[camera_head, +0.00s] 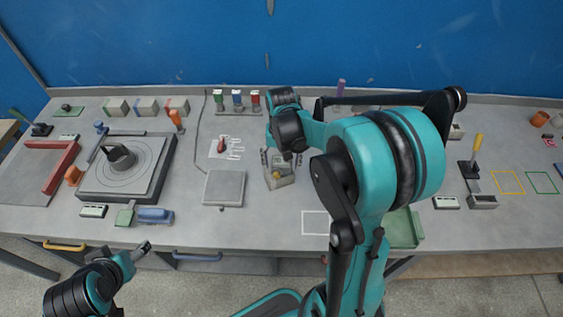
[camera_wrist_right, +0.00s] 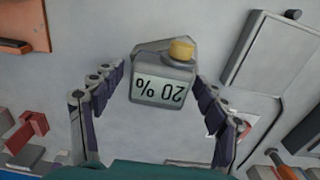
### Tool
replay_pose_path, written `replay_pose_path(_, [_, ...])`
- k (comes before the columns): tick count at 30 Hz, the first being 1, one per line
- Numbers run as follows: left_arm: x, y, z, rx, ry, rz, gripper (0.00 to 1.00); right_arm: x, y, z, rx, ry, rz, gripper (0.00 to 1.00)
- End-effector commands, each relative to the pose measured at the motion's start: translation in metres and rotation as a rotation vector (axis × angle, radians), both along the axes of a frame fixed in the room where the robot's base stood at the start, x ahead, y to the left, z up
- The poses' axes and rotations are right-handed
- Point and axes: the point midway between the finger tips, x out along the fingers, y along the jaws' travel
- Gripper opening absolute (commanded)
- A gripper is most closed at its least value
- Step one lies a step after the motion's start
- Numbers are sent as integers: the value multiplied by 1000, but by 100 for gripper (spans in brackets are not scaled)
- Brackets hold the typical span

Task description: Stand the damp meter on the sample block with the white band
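The damp meter, a grey device with a yellow knob and a display reading 20 %, lies near the table's middle in the head view (camera_head: 283,181). It fills the centre of the right wrist view (camera_wrist_right: 160,92). My right gripper (camera_head: 281,160) is above it. In the right wrist view its spread fingers (camera_wrist_right: 158,82) stand on either side of the meter, with gaps visible. My left gripper (camera_head: 142,249) is off the table's front edge at lower left; its finger opening is too small to judge. I cannot make out a white-banded block; my right arm covers part of the back row.
A grey square plate (camera_head: 224,188) lies left of the meter. A turntable (camera_head: 125,167) is farther left. A white outline (camera_head: 315,223) marks clear tabletop at the front.

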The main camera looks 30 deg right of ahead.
Motion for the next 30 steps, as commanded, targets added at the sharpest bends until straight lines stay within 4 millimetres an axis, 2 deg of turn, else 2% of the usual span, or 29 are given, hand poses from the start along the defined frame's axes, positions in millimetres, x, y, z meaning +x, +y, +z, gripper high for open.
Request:
replay_pose_path(5, [0, 0, 1, 0, 0, 0, 67, 0, 0, 1, 0, 0, 0, 73])
replay_pose_path(8, [0, 0, 6, 0, 0, 0, 67, 0, 0, 9, 0, 0, 0, 73])
replay_pose_path(21, [0, 0, 33, 0, 0, 0, 67, -1, 0, 100, 0, 0, 0, 73])
replay_pose_path(25, [0, 0, 37, 0, 0, 0, 67, 0, 0, 116, 0, 0, 0, 73])
replay_pose_path(30, [0, 0, 38, 0, 0, 0, 67, -4, 4, 126, -4, -15, 15, 73])
